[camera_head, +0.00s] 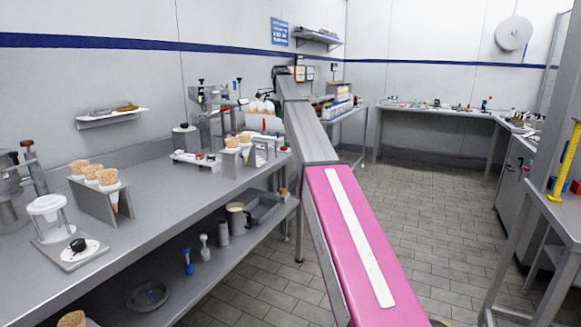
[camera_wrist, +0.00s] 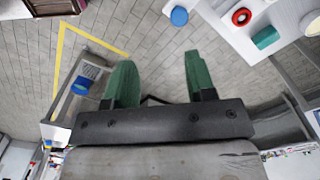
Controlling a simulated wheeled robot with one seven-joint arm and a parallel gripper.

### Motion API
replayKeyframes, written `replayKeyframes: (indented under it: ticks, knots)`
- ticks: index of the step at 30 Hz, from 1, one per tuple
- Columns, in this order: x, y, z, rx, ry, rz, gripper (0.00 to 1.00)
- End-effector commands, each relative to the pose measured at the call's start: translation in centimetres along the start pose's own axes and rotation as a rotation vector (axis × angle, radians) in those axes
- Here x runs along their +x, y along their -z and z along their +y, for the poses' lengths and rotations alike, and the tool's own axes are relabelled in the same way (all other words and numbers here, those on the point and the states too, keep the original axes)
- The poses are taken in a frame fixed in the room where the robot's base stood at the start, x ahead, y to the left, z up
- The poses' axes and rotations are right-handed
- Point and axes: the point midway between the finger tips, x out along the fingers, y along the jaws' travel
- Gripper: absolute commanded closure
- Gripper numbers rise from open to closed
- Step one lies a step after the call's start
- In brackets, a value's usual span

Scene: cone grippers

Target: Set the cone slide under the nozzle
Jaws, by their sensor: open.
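My gripper (camera_wrist: 156,82) is open in the wrist view, with two green fingers apart and nothing between them, above the tiled floor. In the head view my arm stretches away and its far end is small; the fingers cannot be made out there. A steel holder with wafer cones (camera_head: 104,200) stands on the left bench. A smaller holder with cones (camera_head: 231,150) stands farther along, by a metal machine (camera_head: 212,108) with levers. I cannot tell which part is the cone slide. The nozzle is not clearly visible.
The steel bench (camera_head: 160,195) runs along the left wall. A white ring stand (camera_head: 47,208) is near its front left. Its lower shelf holds a jug (camera_head: 237,220) and a tray (camera_head: 262,206). More tables line the back and right. Floor (camera_head: 425,200) is open right of my arm.

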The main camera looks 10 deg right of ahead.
Motion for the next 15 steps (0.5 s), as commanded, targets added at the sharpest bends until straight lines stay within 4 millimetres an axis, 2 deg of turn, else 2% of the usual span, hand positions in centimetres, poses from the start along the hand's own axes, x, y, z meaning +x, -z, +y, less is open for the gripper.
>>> replayKeyframes:
  ticks: [1,15]
  knots:
    - [0.9,-0.1,0.9,-0.011,-0.001,0.0,0.5]
    - [7.2,-0.5,5.9,-0.126,0.0,0.0,0.5]
